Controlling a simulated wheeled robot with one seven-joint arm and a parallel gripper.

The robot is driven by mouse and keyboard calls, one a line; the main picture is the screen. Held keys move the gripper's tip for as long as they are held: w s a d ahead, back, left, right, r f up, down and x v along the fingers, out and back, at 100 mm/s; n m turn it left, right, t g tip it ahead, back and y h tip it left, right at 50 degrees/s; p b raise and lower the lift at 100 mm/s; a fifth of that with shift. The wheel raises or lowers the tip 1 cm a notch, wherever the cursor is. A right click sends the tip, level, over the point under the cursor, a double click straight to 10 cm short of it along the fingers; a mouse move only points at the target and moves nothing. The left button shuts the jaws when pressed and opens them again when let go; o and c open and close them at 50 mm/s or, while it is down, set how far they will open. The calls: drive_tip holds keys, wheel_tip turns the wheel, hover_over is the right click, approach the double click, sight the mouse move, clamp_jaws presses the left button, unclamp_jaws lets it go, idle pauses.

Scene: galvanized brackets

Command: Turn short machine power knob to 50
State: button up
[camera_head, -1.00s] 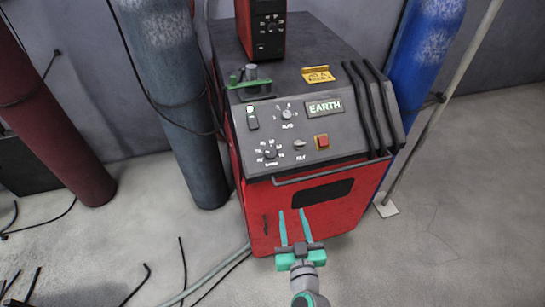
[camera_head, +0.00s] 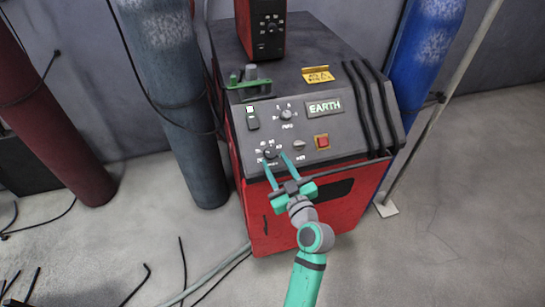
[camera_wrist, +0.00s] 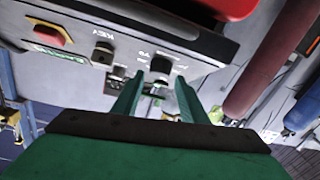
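The short machine (camera_head: 262,214) is a red cabinet with a sloped dark panel and a lit EARTH plate. A round black knob (camera_head: 270,153) with a ring of small marks sits at the panel's lower left. Its marks are too small to read surely, so I cannot tell its setting. My gripper (camera_head: 275,158) is open, its two teal fingers reaching up to either side of this knob. In the wrist view the panel is upside down, and the knob (camera_wrist: 161,66) lies between and just beyond the fingertips. I see no clear contact.
A second knob (camera_head: 286,114), a small switch (camera_head: 299,144) and a red button (camera_head: 321,141) share the panel. A dark handle bar runs along its lower edge. Gas cylinders stand left (camera_head: 181,110) and right (camera_head: 425,50). The floor in front is clear at right.

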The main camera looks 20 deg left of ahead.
sight(271, 154)
drive_tip(key=shift+x, duration=1.65)
drive_tip(key=c, duration=0.8)
